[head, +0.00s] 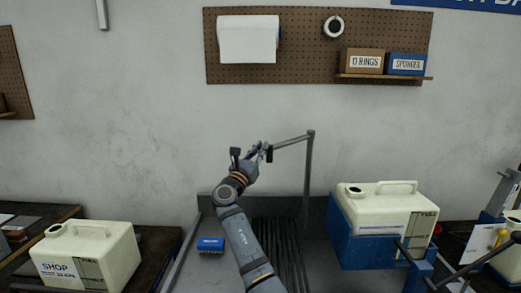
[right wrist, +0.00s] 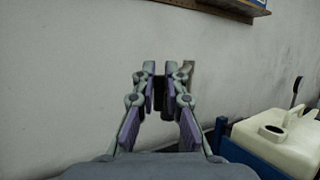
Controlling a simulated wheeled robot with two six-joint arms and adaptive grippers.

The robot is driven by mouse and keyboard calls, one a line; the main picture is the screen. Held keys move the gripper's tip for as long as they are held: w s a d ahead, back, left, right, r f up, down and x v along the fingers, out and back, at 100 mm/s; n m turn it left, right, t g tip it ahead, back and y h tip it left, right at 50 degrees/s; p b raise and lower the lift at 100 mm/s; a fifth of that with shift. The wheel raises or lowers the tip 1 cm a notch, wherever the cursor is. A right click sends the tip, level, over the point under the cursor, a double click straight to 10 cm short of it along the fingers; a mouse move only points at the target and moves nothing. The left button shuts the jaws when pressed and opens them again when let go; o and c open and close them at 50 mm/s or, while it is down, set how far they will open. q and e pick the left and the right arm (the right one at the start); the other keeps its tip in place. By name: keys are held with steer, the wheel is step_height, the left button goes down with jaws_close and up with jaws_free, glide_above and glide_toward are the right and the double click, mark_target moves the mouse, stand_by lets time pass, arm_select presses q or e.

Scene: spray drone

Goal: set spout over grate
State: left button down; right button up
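The grey spout (head: 291,140) is a thin arm reaching left from the top of an upright post (head: 308,180). A dark nozzle (head: 269,155) hangs at its left end. The dark ribbed grate (head: 284,245) lies in the basin below, partly hidden by my right arm. In the head view the nozzle shows above the grate's back part; how it lines up in depth is unclear. My right gripper (head: 262,149) is at the nozzle end. In the right wrist view its fingers (right wrist: 160,75) are close together with a dark piece between them. My left gripper is not in view.
A blue sponge-like block (head: 210,245) lies left of the grate. A cream jug (head: 390,208) sits in a blue holder on the right; another jug (head: 88,255) stands on the left bench. The wall behind carries a pegboard (head: 300,75). Air around the spout is clear.

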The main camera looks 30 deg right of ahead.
steer(key=o, duration=0.5)
steer(key=shift+w+a+f, duration=0.1)
steer(key=shift+w+f, duration=0.05)
steer(key=shift+w, duration=0.15)
steer(key=shift+c, duration=0.2)
steer(key=shift+w, duration=0.1)
steer(key=shift+s+f, duration=0.1)
steer(key=shift+s, duration=0.1)
steer(key=v, duration=1.1)
steer(key=shift+s+a, duration=0.2)
steer(key=shift+a, duration=0.2)
